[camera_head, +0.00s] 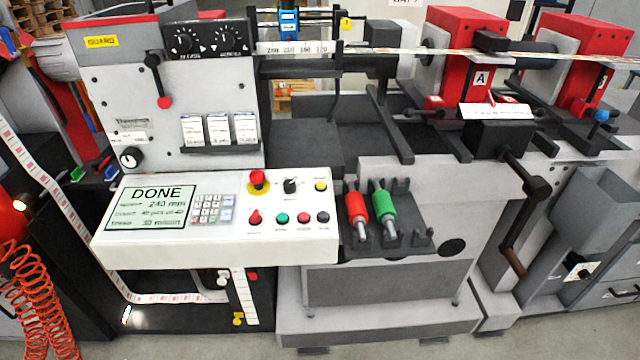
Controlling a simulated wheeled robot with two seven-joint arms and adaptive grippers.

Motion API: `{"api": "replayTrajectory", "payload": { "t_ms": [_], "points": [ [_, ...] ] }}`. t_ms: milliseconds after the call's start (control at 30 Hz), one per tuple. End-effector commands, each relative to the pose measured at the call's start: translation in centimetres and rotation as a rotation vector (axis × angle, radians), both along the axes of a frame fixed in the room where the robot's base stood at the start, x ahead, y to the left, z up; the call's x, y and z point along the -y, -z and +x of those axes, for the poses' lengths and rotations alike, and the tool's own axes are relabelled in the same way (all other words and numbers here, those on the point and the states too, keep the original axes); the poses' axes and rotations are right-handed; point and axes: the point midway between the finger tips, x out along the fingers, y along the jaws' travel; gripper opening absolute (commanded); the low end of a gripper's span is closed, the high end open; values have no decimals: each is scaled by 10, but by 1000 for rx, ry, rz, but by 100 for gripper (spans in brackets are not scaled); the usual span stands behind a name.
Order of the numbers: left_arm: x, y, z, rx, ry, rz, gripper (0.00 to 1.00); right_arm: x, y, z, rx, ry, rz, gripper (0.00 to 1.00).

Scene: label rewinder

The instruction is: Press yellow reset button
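The yellow button (321,186) is a small round button at the upper right of the white control panel (160,250). It sits right of a black knob (291,186) and a red mushroom button on a yellow base (258,181). The panel's screen (153,208) reads "DONE". Neither of my grippers is in view.
Red-handled (357,208) and green-handled tools (384,206) stand in a dark holder right of the panel. A crank with a brown handle (512,262) sticks out farther right. An orange coiled hose (30,290) hangs at far left. The space above the panel's buttons looks clear.

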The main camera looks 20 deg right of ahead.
Motion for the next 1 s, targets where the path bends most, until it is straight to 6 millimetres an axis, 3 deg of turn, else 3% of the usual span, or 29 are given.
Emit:
{"api": "replayTrajectory", "payload": {
  "t_ms": [400, 1000],
  "points": [
    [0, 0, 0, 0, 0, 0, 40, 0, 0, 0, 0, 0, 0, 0],
    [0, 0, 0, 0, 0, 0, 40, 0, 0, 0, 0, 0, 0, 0]
  ]
}}
